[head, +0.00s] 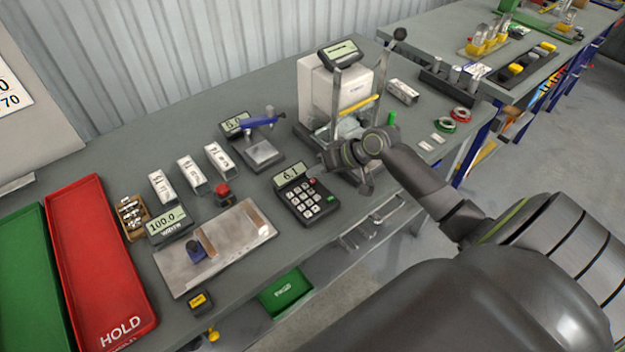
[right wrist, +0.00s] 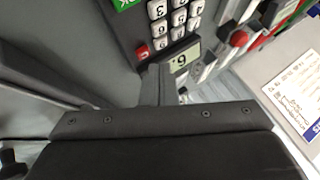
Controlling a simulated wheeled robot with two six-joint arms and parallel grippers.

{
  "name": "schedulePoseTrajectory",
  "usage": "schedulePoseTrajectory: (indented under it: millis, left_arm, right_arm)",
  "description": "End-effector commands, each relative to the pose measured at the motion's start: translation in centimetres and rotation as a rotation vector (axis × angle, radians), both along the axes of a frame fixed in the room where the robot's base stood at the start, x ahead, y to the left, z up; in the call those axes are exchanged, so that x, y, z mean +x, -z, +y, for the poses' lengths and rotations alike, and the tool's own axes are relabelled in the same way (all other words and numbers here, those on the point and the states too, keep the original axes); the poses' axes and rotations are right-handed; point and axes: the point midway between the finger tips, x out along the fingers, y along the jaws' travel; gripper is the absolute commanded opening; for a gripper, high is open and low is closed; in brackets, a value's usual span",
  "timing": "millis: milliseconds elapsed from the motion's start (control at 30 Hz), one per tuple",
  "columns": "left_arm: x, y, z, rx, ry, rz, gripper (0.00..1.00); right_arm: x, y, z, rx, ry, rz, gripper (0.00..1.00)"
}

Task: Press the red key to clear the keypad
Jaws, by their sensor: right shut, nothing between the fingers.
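The black keypad (head: 305,207) stands on the grey table, its display reading 6.1. It has white number keys and a green key. In the right wrist view the keypad (right wrist: 152,32) shows close up, with the red key (right wrist: 142,52) at a corner of the key block by the display. My right gripper (head: 317,177) is shut and empty at the keypad's upper right, by the display. In the right wrist view its fingertips (right wrist: 154,68) are close to the red key; I cannot tell whether they touch it. My left gripper is not in view.
A white dispenser machine (head: 322,92) stands behind my right arm. A small scale (head: 264,153), a red button (head: 223,190) and a metal plate with blocks (head: 228,262) are left of the keypad. A red HOLD tray (head: 92,262) lies further left.

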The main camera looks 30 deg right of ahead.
Motion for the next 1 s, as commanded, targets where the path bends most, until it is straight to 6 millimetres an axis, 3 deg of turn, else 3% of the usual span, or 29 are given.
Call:
schedulePoseTrajectory:
  millis: [1000]
  left_arm:
    - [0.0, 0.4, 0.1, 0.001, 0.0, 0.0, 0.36]
  right_arm:
    - [0.0, 1.3, 0.0, 0.001, 0.001, 0.0, 0.0]
